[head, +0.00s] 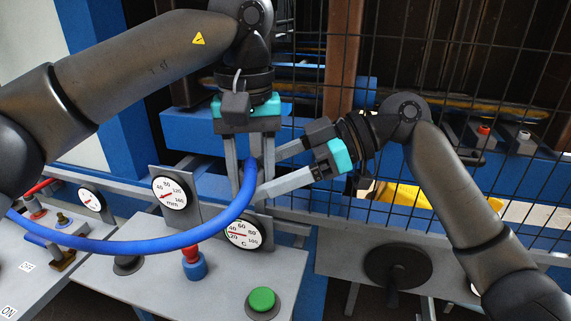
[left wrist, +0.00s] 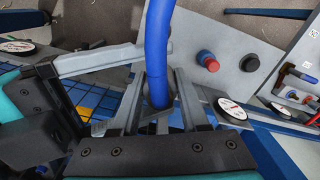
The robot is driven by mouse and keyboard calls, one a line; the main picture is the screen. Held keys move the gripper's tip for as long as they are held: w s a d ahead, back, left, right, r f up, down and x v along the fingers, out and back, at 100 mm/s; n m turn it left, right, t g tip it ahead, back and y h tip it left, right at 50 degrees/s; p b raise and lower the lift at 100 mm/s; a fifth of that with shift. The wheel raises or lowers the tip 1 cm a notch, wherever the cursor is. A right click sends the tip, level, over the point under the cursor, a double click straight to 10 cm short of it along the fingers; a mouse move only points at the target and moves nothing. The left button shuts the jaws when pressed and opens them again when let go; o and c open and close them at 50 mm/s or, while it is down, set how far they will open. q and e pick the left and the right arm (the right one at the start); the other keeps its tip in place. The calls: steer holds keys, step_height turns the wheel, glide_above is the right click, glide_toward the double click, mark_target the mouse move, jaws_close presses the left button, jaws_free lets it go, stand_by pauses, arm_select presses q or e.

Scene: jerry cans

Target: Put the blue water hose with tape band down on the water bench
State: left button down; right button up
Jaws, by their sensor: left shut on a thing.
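The blue water hose (head: 140,247) hangs in a long curve from the left edge up to my left gripper (head: 252,180). My left gripper points down and is shut on the hose near its upper end. In the left wrist view the hose (left wrist: 157,50) passes between the fingers of the left gripper (left wrist: 160,105). My right gripper (head: 262,176) comes in from the right, its fingers spread apart, close beside the hose end and the left fingers. No tape band can be made out. A grey bench top (head: 165,280) lies below the hose; no label tells whether it is the water bench.
The bench carries round gauges (head: 170,192), a red-topped blue knob (head: 193,262) and a green button (head: 263,300). A black handwheel (head: 396,267) is on the panel at right. A dark wire mesh fence (head: 460,70) stands behind.

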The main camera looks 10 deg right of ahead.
steer(key=shift+x, duration=0.85)
steer(key=shift+c, duration=0.2)
arm_select(q)
steer(key=shift+w, duration=0.1)
arm_select(e)
steer(key=shift+s, duration=0.1)
jaws_close()
arm_select(q)
steer(key=shift+c, duration=1.7)
jaws_free()
